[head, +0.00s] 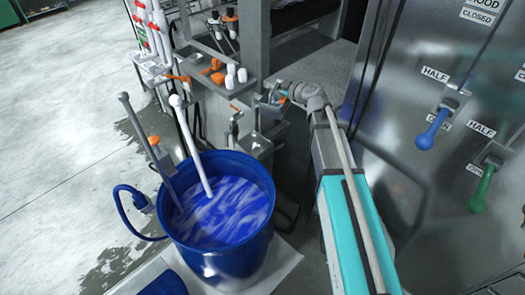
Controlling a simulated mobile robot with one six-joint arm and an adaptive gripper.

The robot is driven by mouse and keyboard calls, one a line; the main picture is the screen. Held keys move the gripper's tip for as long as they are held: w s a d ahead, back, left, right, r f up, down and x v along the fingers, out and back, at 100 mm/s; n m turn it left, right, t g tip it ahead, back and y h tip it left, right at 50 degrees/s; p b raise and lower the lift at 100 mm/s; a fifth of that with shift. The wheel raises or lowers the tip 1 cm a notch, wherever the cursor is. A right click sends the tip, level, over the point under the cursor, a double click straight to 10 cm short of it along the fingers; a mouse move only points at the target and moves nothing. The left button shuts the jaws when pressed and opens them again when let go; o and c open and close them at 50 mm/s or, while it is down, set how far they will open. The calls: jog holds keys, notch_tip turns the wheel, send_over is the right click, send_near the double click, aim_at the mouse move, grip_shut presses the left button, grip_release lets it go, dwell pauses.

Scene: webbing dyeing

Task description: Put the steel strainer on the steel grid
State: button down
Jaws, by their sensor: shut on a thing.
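My gripper (277,97) is at the far end of my arm, beside the grey metal post and left of a dark grey speckled surface. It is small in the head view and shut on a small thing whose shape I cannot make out. I cannot tell whether that thing is the steel strainer. No strainer shows clearly elsewhere. The grey speckled surface (325,75) lies behind my wrist, inside the machine's opening. I cannot tell whether it is the steel grid.
A blue bucket (240,262) of blue liquid, with a white rod (190,140) and a grey rod (145,140) in it, stands front left. Steel brackets with orange and white fittings (217,72) are left of my gripper. A steel panel with blue (432,130) and green levers stands right.

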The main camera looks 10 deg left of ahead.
jog(key=d+f+b, duration=0.2)
jog(key=f+b, duration=0.9)
jog(key=d+f+n+g+y+b, duration=0.1)
jog(key=d+f+b, duration=0.2)
jog(key=f+b, duration=0.7)
jog(key=w+d+f+n+y+b, duration=0.1)
jog(key=d+f+b, duration=0.1)
jog(key=f+b, duration=0.9)
jog(key=shift+d+f+g+b, duration=0.3)
jog(key=shift+d+f+b, duration=0.1)
jog(key=shift+b, duration=0.1)
